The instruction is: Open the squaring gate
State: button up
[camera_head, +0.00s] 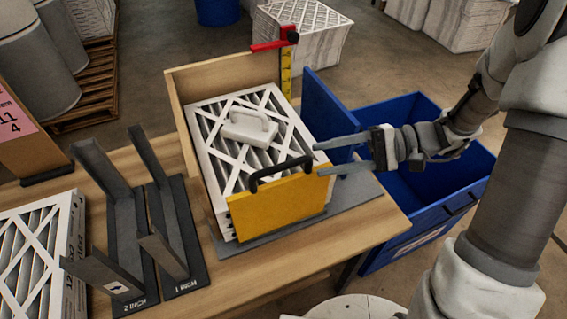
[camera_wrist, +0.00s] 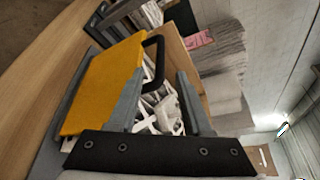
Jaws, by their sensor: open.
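The yellow panel with a black handle, which looks like the squaring gate (camera_head: 278,205), stands upright across the front of a stack of white-framed pleated filters (camera_head: 212,128). Its black handle (camera_head: 281,170) arches over the top edge. My gripper (camera_head: 320,158) is open at the handle's right end, with its fingers pointing left. In the wrist view the yellow panel (camera_wrist: 103,85) fills the left side, and the handle (camera_wrist: 156,60) shows between the two fingertips (camera_wrist: 162,74). I cannot tell whether a finger touches it. A white block with a grip (camera_head: 250,128) sits on the stack.
A blue upright panel (camera_head: 326,112) stands right of the stack, with a blue bin (camera_head: 425,215) beyond it. Dark upright racks (camera_head: 130,225) and another filter (camera_head: 40,255) are to the left on the wooden table (camera_head: 345,238). A red-topped yellow ruler (camera_head: 286,75) stands behind.

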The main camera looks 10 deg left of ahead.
aim_at(294, 164)
jog(key=x, duration=0.9)
grip_shut()
dwell(1.2)
